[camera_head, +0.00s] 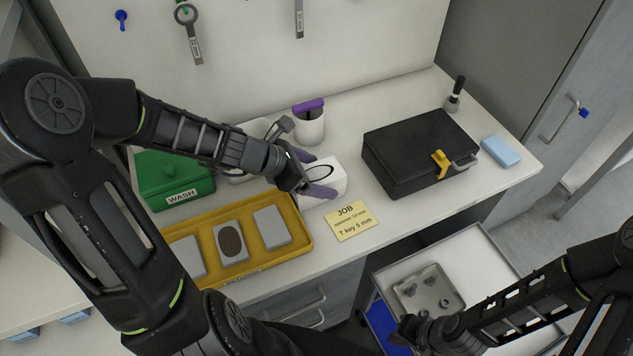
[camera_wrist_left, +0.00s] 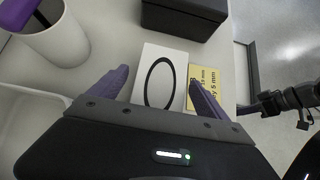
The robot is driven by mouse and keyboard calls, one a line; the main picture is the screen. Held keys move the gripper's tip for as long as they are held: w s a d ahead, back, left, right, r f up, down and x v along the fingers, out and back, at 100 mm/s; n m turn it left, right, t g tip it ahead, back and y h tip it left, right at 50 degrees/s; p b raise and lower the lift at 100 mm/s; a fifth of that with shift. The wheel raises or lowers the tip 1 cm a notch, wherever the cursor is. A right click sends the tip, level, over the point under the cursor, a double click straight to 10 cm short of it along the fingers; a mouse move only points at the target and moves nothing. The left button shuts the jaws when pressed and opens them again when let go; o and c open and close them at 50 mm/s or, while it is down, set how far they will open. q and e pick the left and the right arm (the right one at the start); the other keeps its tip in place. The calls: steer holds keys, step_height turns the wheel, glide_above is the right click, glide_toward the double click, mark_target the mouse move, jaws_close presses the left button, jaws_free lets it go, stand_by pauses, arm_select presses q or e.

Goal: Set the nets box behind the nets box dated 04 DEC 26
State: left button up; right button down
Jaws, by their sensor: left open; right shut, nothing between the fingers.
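A white box (camera_head: 338,178) with a black oval outline on it stands on the bench; it also shows in the left wrist view (camera_wrist_left: 150,52). I read no date or name on it, so I cannot tell whether it is a nets box. My left gripper (camera_head: 312,173) is open, with its purple fingers on either side of the white box; whether they touch it I cannot tell. The fingers also show in the left wrist view (camera_wrist_left: 158,80). My right gripper (camera_head: 412,328) is shut and empty near the cart. No box with a readable 04 DEC 26 date shows.
A yellow job card (camera_head: 352,221) lies in front of the box. A black case (camera_head: 408,150) stands to the right, a white cup (camera_head: 309,128) behind. A yellow tray (camera_head: 292,255) and green WASH box (camera_head: 172,178) are left. A cart (camera_head: 478,246) holds a metal tray (camera_head: 428,290).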

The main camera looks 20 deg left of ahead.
mark_target(317, 173)
arm_select(q)
steer(key=shift+c, duration=0.2)
steer(key=c, duration=1.6)
steer(key=shift+c, duration=0.2)
steer(key=shift+r, duration=0.15)
step_height(317, 173, up, 10)
steer(key=p, duration=0.2)
steer(key=shift+p, duration=0.4)
